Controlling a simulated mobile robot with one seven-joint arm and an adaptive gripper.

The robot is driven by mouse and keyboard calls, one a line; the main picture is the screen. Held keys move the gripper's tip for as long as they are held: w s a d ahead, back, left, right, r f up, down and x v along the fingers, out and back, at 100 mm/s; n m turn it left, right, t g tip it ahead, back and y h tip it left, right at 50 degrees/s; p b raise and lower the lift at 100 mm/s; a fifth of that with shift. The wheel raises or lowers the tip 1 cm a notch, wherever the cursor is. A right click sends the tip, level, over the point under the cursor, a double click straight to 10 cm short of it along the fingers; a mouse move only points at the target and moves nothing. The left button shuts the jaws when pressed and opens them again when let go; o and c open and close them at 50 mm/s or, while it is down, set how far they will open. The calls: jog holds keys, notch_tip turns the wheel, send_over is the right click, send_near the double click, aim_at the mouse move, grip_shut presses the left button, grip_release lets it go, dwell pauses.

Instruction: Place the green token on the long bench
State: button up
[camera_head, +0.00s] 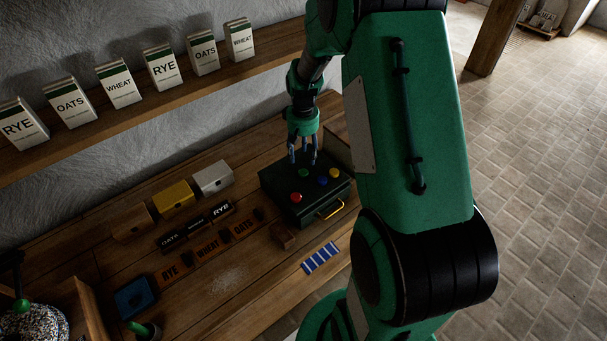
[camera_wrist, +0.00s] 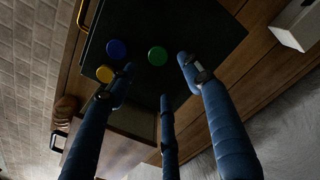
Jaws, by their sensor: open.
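The green token (camera_head: 304,173) lies on top of a dark box with a brass handle (camera_head: 280,183), which stands on the long wooden bench (camera_head: 215,255). In the wrist view the green token (camera_wrist: 157,56) lies on the dark lid just beyond my fingertips, between two of them. My gripper (camera_head: 303,155) is open, with its fingers pointing down over the back part of the box. In the wrist view its blue-grey fingers (camera_wrist: 160,85) are spread and hold nothing. I cannot tell how far the fingertips are above the lid.
Red (camera_head: 296,197), blue (camera_head: 323,182) and yellow (camera_head: 334,172) tokens share the lid. Labelled strips (camera_head: 208,246), a striped blue card (camera_head: 320,258), small boxes (camera_head: 174,199) and a blue tray (camera_head: 135,298) occupy the bench. A shelf (camera_head: 130,112) with labelled packets runs above. The front middle of the bench is mostly clear.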

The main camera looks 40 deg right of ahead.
aim_at(303, 171)
jog(key=shift+f, duration=1.2)
jog(key=shift+f, duration=0.1)
jog(key=shift+f+b, duration=0.3)
jog(key=shift+f, duration=2.25)
jog(key=c, duration=0.9)
jog(key=shift+r, duration=0.15)
jog(key=shift+c, duration=0.2)
